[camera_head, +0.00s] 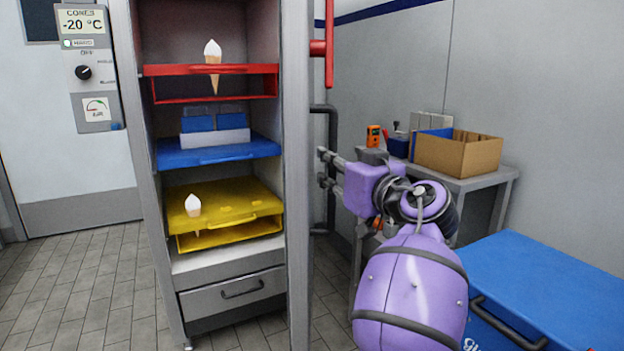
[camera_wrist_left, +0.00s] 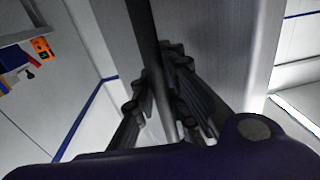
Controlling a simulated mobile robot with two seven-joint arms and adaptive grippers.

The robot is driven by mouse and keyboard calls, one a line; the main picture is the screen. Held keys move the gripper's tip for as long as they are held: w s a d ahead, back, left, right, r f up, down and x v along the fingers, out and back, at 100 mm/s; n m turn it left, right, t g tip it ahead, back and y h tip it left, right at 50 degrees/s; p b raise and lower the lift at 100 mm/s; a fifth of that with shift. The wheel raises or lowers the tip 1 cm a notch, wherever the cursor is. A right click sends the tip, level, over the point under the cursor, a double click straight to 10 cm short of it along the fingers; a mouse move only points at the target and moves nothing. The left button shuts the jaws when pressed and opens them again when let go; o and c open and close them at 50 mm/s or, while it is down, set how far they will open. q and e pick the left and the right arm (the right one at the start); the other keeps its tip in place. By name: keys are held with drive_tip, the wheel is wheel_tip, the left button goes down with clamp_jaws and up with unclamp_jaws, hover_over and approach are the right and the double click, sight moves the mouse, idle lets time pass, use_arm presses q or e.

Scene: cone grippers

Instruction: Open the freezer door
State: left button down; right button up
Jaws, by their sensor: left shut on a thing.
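The freezer door (camera_head: 298,180) stands open, seen nearly edge-on at the right side of the cabinet. Its dark vertical handle (camera_head: 333,130) is on the door's right-hand face. My left gripper (camera_head: 326,168) is shut on the handle at about mid-height. In the left wrist view, the handle (camera_wrist_left: 144,28) runs down between the fingers (camera_wrist_left: 163,105), beside the pale door face (camera_wrist_left: 210,45). The freezer interior shows a red shelf (camera_head: 210,70), a blue shelf (camera_head: 175,156) and a yellow shelf (camera_head: 250,200). My right gripper is not in view.
A grey bench (camera_head: 490,180) with a cardboard box (camera_head: 470,155) stands right of my left arm. A blue-lidded chest (camera_head: 550,280) fills the lower right. A red bar (camera_head: 329,45) is above the handle. Tiled floor (camera_head: 75,275) is clear at left.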

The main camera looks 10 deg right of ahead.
use_arm(q)
drive_tip(key=shift+s+d+f, duration=0.2)
drive_tip(key=shift+d+f, duration=0.3)
drive_tip(key=c, duration=2.1)
unclamp_jaws()
drive_tip(key=o, duration=0.4)
drive_tip(key=shift+s+r, duration=0.2)
drive_tip(key=shift+r, duration=0.15)
drive_tip(key=shift+c, duration=0.2)
drive_tip(key=shift+w, duration=0.1)
drive_tip(key=v, duration=1.2)
